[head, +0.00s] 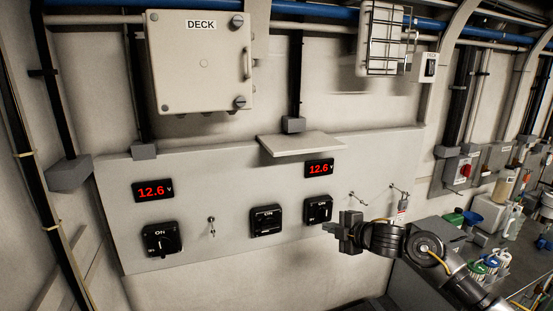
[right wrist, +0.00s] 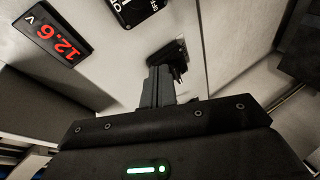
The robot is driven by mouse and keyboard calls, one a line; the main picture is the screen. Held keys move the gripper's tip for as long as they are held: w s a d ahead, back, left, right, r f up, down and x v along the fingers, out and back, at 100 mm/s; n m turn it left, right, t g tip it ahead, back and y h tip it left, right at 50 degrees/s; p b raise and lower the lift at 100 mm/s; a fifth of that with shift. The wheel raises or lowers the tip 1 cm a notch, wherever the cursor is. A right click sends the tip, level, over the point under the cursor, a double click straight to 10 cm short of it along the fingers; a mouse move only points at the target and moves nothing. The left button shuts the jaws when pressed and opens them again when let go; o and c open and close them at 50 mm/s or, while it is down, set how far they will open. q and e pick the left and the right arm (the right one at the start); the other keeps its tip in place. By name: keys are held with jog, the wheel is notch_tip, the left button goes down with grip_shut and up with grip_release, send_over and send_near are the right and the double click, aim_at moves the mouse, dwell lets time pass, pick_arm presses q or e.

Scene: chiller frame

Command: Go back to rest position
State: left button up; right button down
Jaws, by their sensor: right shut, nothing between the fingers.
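My right gripper (head: 330,229) is in front of the wall panel (head: 225,185), just below and right of the right-hand rotary switch (head: 318,210). Its fingers are shut with nothing between them. In the right wrist view the closed fingers (right wrist: 160,86) point toward the panel. A dark shape lies at their tips, and I cannot tell whether they touch anything. My left gripper is in neither view.
The panel also carries a middle switch (head: 266,220), a left switch (head: 160,239) and two red 12.6 V displays (head: 153,190) (head: 319,168). A small shelf (head: 301,144) juts out above. A bench (head: 440,235) with bottles and caddies stands at right.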

jog(key=s+f+m+g+h, duration=0.1)
jog(key=s+f+m+h, duration=0.3)
jog(key=s+f+m, duration=1.1)
jog(key=s+d+f+m+g+h, duration=0.1)
jog(key=s+d+f+m+g, duration=0.15)
jog(key=s, duration=0.95)
jog(key=s+d+f+m+g+h, duration=0.1)
jog(key=s+d+f+g+h, duration=0.2)
jog(key=s, duration=0.8)
jog(key=s+d+f+m+g, duration=0.1)
jog(key=s+d+f+m, duration=0.3)
jog(key=s, duration=0.8)
notch_tip(320, 180, down, 34)
jog(key=a+n+g+b, duration=0.1)
jog(key=n+g+b, duration=0.15)
jog(key=b, duration=0.55)
jog(key=s+d+f+b, duration=0.1)
jog(key=s+f+b, duration=0.1)
jog(key=s+f, duration=0.6)
jog(key=s+d+f+b, duration=0.2)
jog(key=s+f, duration=0.7)
jog(key=f, duration=0.5)
jog(key=shift+b, duration=0.6)
